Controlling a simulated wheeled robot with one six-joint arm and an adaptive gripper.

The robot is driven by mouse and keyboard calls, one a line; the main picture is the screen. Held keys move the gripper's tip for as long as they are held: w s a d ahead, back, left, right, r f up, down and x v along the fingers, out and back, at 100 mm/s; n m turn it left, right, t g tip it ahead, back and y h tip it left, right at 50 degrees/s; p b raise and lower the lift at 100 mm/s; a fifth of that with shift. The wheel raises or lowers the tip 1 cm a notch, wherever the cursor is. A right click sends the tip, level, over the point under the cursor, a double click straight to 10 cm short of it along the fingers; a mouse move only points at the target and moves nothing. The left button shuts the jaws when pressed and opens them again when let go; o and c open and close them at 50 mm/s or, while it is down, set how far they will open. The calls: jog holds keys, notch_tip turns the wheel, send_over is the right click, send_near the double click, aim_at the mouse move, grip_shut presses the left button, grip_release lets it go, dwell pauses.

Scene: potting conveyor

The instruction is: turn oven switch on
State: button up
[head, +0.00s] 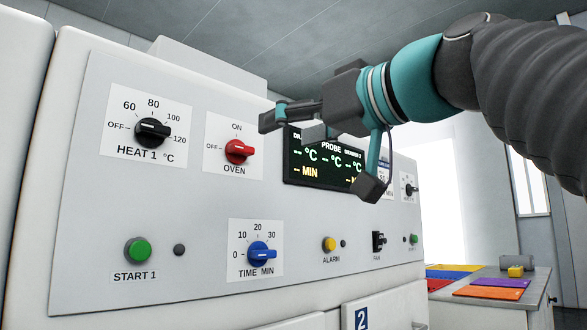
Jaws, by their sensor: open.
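The oven switch (238,151) is a red rotary knob on a white label plate, with ON marked above it and OFF to its left. Its white pointer line lies nearly level, and it appears to be on the OFF side. My gripper (314,155) is open and empty, to the right of the knob and apart from it in the picture. One finger reaches left towards the knob and the other hangs lower right. The gripper covers part of the dark display (311,172). How far it stands from the panel is hard to tell.
The control panel (200,215) also carries a black HEAT 1 knob (152,132), a blue TIME knob (261,254), a green START 1 button (138,250) and a yellow ALARM button (329,244). A bench (540,284) with coloured mats stands at the lower right.

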aim_at(245, 147)
jog(key=p+x, duration=0.1)
jog(key=x, duration=0.9)
jog(key=shift+w+a+p, duration=0.25)
jog(key=shift+w+p, duration=0.05)
